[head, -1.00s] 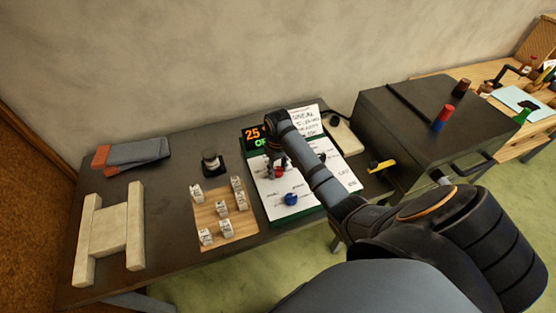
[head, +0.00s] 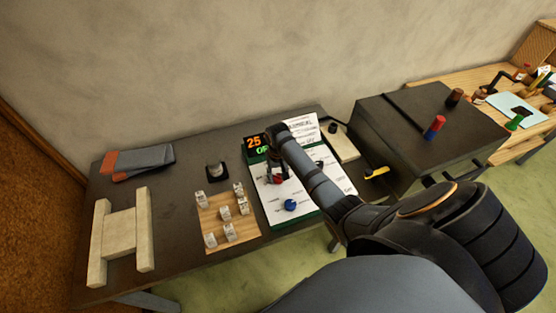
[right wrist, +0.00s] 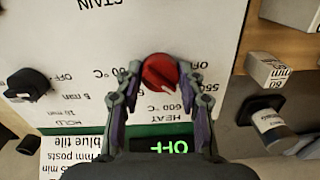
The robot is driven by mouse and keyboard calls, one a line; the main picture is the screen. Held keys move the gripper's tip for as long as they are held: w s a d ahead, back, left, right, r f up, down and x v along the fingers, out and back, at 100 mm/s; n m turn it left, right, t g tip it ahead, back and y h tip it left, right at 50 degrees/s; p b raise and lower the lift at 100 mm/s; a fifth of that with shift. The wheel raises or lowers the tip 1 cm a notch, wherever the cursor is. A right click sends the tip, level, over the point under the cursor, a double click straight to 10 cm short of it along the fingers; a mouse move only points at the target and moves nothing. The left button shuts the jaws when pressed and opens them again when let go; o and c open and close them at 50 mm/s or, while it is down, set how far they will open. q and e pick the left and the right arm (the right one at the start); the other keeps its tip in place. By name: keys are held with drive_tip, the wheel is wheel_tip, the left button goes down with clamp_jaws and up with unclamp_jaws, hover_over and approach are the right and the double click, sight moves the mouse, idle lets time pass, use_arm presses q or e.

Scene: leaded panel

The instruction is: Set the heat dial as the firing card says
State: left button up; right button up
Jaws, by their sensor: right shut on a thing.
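The red heat dial (right wrist: 160,72) sits on the white control panel (right wrist: 205,30), with HEAT printed beside it. My right gripper (right wrist: 157,76) is shut on this dial, one finger on each side. The dial's white mark points to the lower right in the right wrist view, roughly toward the 600 °C print. The dial also shows partly under the gripper in the head view (head: 279,179). The firing card (head: 303,124) stands behind the panel, partly covered by my arm; "blue tile" and "mm posts" are legible in the right wrist view (right wrist: 80,155). My left gripper is out of view.
Several white posts stand on a wooden board (head: 236,237) to the left.

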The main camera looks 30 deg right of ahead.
sight(278, 176)
drive_tip(key=o, duration=1.2)
drive_tip(key=shift+c, duration=0.2)
wheel_tip(278, 176, up, 12)
drive_tip(key=shift+s+f, duration=0.1)
